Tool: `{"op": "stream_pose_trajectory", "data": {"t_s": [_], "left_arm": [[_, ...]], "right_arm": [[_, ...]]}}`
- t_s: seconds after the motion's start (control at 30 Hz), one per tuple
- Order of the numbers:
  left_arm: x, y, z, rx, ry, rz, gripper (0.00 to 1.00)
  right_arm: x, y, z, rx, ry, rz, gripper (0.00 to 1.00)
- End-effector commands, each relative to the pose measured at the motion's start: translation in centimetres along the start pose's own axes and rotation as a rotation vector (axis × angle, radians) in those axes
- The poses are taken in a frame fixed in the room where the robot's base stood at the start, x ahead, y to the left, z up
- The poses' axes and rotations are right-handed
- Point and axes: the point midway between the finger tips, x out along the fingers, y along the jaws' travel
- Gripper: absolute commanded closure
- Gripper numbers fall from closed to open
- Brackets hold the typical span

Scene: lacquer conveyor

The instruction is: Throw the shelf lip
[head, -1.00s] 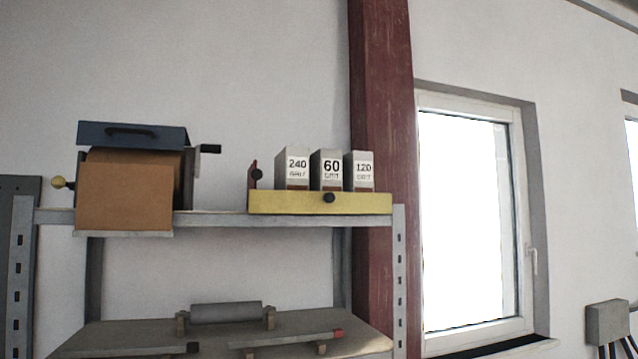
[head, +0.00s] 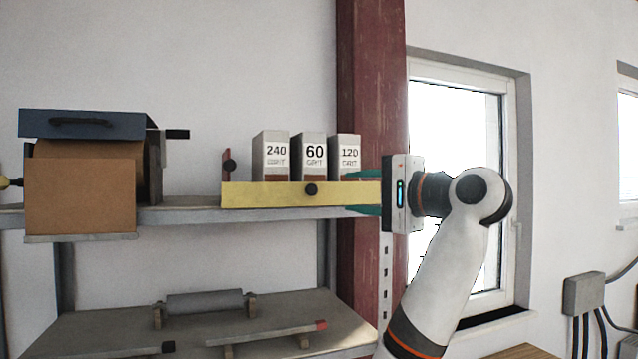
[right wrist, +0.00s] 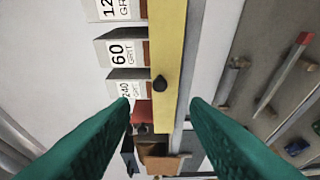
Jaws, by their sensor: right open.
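The shelf lip is a yellow bar (head: 265,195) with a black knob (head: 311,190) in its middle, along the front of the upper shelf. It stands upright before the grit boxes. A red piece (head: 227,165) with a black knob stands at its left end. My right gripper (head: 347,192) is open at the lip's right end, one teal finger above and one below it. In the right wrist view the yellow lip (right wrist: 168,60) runs between the spread fingers (right wrist: 160,101), with its black knob (right wrist: 160,83) ahead. Contact cannot be told. My left gripper is out of view.
Three boxes marked 240 (head: 271,155), 60 (head: 314,155) and 120 (head: 345,155) stand behind the lip. A brown box with a blue lid (head: 82,125) is on the shelf's left. The lower shelf (head: 250,325) holds a roller and bars. A dark red column rises behind.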

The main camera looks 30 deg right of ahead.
Motion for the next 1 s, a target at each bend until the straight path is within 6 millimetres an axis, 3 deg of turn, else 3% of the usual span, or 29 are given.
{"op": "stream_pose_trajectory", "data": {"t_s": [0.1,0.43,0.6,0.9,1.0], "left_arm": [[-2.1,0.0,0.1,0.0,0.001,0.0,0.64],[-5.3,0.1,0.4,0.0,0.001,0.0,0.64],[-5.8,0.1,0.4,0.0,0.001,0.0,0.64],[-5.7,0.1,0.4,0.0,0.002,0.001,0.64],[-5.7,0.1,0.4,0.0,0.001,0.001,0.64]], "right_arm": [[2.6,0.5,-0.1,0.002,0.003,-0.006,0.58],[8.4,0.3,0.0,0.0,0.001,-0.005,0.58],[9.6,0.1,0.0,-0.001,-0.001,-0.002,0.58],[9.7,0.0,0.0,-0.001,-0.001,-0.002,0.58],[9.7,0.0,0.0,-0.001,-0.001,-0.002,0.74]]}}
